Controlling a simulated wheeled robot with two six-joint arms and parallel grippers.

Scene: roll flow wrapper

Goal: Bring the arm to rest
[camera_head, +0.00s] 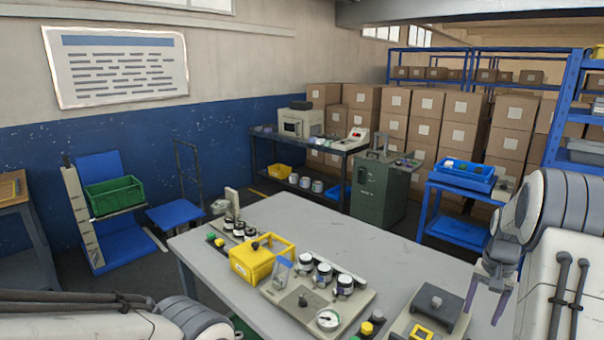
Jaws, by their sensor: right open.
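My right gripper (484,298) hangs at the right side of the picture, beside the right edge of the grey table (385,245). Its two fingers point down and are apart, with nothing between them. My right arm bends down from the right edge of the picture. My left arm lies along the bottom left corner, and its gripper does not show.
The table bears a yellow box (258,260), a panel with a gauge (328,320) and several rollers, and a grey block fixture (435,308). A blue cart (455,205) and a green cabinet (380,190) stand behind. The table's far middle is clear.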

